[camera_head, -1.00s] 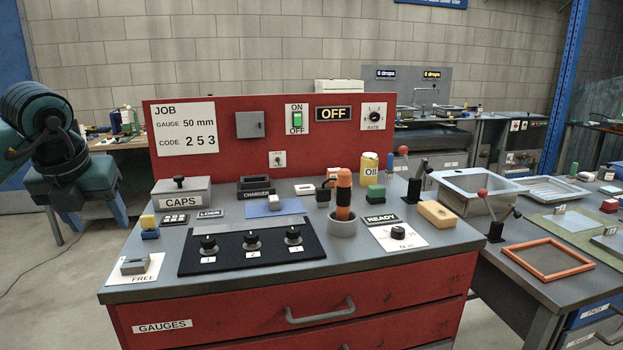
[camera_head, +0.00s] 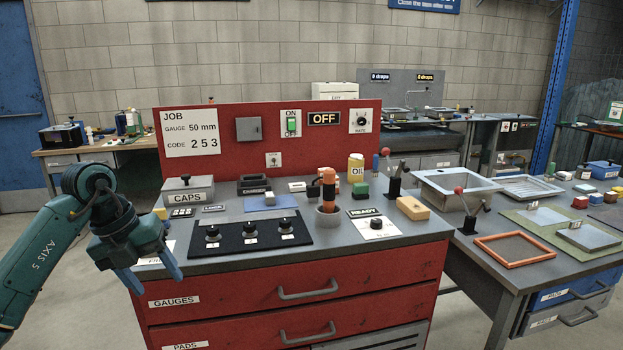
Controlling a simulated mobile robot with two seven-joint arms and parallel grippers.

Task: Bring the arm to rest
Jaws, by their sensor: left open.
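My left gripper (camera_head: 153,284) is teal with blue fingers and shows at the lower left of the head view. Its fingers are spread and point down, with nothing between them. It hangs in front of the left front corner of the red workbench (camera_head: 368,285) and hides part of the FREE card there. My left arm (camera_head: 38,262) reaches in from the left edge. My right gripper is not in view.
On the bench top stand a CAPS box (camera_head: 187,191), a black panel with three knobs (camera_head: 250,236), an orange-handled tool (camera_head: 328,184) in a grey holder and a yellow block (camera_head: 412,208). A sink (camera_head: 458,189) is at right. Floor is clear at lower left.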

